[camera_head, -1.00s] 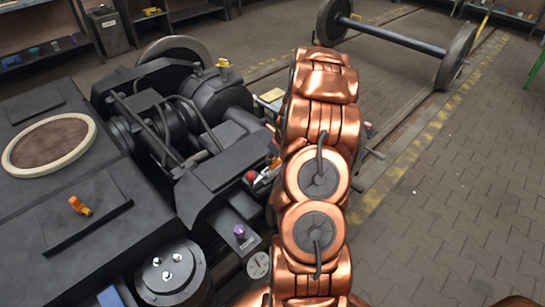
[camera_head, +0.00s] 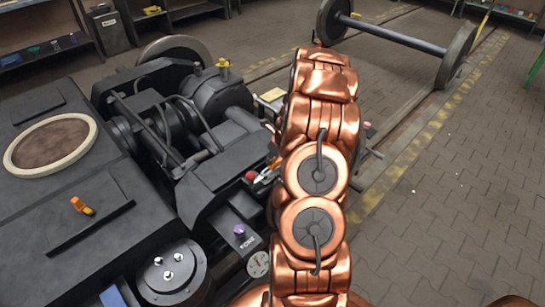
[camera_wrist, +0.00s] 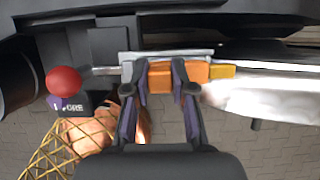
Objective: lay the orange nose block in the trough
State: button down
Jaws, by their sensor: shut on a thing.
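In the wrist view my gripper (camera_wrist: 161,76) is shut on an orange block (camera_wrist: 195,71), with one dark finger on each side of its left part. The block's right part sticks out past the right finger. A light grey, narrow metal trough-like piece (camera_wrist: 127,70) lies right behind the block. I cannot tell whether the block rests in it or is held just above. In the head view my copper arm hides the gripper; a small pale and orange patch shows just left of the arm. Another small orange piece (camera_head: 82,206) lies on the dark bogie top (camera_head: 60,240).
A red ball knob (camera_wrist: 64,80) stands left of the gripper; it also shows in the head view (camera_head: 251,176). A purple knob (camera_head: 239,230) and a gauge (camera_head: 258,264) are nearby. A wheelset (camera_head: 400,38) stands at the back; paved floor on the right is clear.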

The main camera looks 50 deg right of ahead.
jog(key=shift+f, duration=1.2)
dwell(0.4)
jog(key=c, duration=0.9)
grip_release()
jog(key=v, duration=1.2)
